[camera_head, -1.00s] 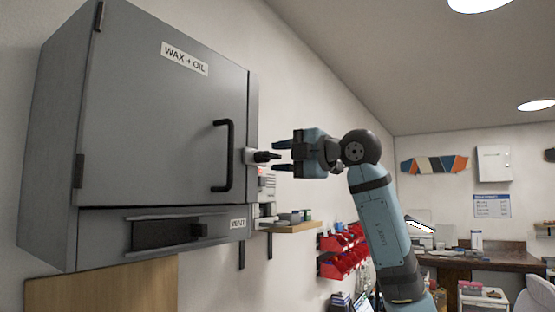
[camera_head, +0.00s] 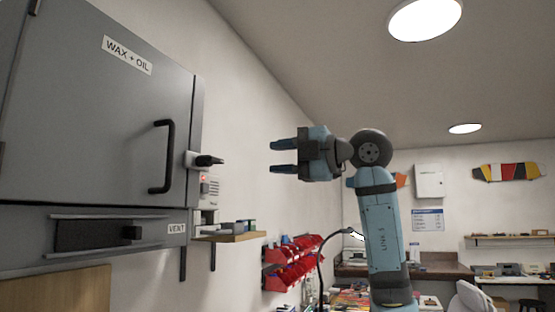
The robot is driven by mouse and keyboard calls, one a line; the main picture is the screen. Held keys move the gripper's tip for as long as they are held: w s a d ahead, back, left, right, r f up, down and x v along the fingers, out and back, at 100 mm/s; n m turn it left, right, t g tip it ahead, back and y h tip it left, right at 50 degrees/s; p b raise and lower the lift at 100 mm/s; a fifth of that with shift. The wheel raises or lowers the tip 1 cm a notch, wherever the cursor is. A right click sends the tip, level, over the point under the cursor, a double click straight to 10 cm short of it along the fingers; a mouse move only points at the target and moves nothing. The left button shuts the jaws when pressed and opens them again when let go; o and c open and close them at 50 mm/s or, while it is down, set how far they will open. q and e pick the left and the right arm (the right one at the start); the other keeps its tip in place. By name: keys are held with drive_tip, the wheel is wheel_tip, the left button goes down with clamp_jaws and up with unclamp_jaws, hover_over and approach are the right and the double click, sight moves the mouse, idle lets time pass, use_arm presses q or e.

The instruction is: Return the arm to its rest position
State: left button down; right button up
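My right gripper (camera_head: 284,157) is raised in mid-air near the middle of the view. Its two fingers point left and are apart, with nothing between them. It is to the right of the grey cabinet (camera_head: 95,130) labelled "WAX + OIL" and clear of it. The cabinet door is closed, with a black upright handle (camera_head: 164,157). A dark knob or latch (camera_head: 208,160) sticks out on the cabinet's right side, with a gap between it and my fingertips. My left gripper is not in view.
A small wall shelf (camera_head: 228,236) holds small items beside the cabinet. Red bins (camera_head: 290,262) hang on the wall below my gripper. A workbench (camera_head: 440,270) stands at the back. The air around the gripper is free.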

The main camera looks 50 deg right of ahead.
drive_tip(key=shift+w, duration=0.1)
